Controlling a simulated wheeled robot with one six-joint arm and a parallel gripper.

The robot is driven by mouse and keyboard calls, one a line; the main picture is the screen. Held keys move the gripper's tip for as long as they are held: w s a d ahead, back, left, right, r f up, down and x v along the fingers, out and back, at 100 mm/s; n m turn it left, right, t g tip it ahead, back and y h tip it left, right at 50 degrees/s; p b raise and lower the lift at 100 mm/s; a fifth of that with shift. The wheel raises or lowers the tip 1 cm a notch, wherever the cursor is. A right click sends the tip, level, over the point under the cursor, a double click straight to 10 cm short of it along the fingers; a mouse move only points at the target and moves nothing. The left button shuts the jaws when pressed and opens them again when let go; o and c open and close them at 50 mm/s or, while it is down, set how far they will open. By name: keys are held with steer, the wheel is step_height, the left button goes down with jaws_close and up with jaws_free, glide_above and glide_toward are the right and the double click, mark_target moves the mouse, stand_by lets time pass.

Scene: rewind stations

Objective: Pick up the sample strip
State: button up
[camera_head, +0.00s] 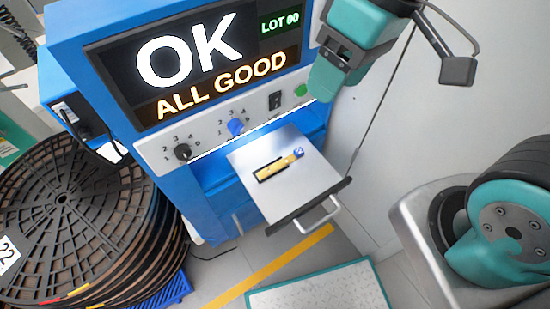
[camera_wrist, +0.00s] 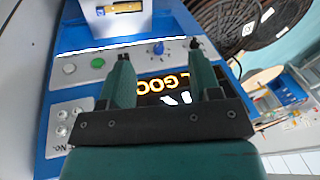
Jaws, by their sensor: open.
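The sample strip (camera_head: 275,168) is a small yellow strip with a dark part and a blue end. It lies flat on the pale tray of the pulled-out drawer (camera_head: 312,178) below the machine's panel. It also shows in the wrist view (camera_wrist: 122,8), at the top edge and partly cut off. My gripper (camera_wrist: 160,50) is open and empty, with its fingers spread over the control panel in the wrist view. In the head view my gripper (camera_head: 325,82) is above and to the right of the strip, apart from it, in front of the panel's right end.
The blue machine's screen (camera_head: 200,65) reads OK, ALL GOOD, LOT 00. Its panel has a black knob (camera_head: 183,151), a blue knob (camera_head: 236,127) and a green button (camera_head: 301,90). Stacked black reels (camera_head: 75,215) stand at left. The drawer's handle (camera_head: 318,216) sticks out in front.

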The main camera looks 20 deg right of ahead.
steer(key=w+d+f+m+h+b, duration=0.1)
steer(key=w+f+h+b, duration=0.1)
steer(key=w+f+b, duration=0.7)
steer(key=w+d+f+m+h+b, duration=0.15)
steer(key=w+f+b, duration=0.35)
steer(key=f, duration=0.9)
steer(key=b, duration=0.2)
glide_above(301, 154)
steer(key=f, duration=1)
steer(key=shift+w+a+f, duration=0.1)
steer(key=shift+a+f, duration=0.15)
steer(key=shift+a, duration=0.1)
steer(key=f, duration=0.2)
steer(key=f+b, duration=0.1)
steer(key=f, duration=0.3)
steer(key=shift+d+b, duration=0.4)
steer(key=shift+r, duration=0.1)
steer(key=c, duration=1)
steer(key=shift+r, duration=0.15)
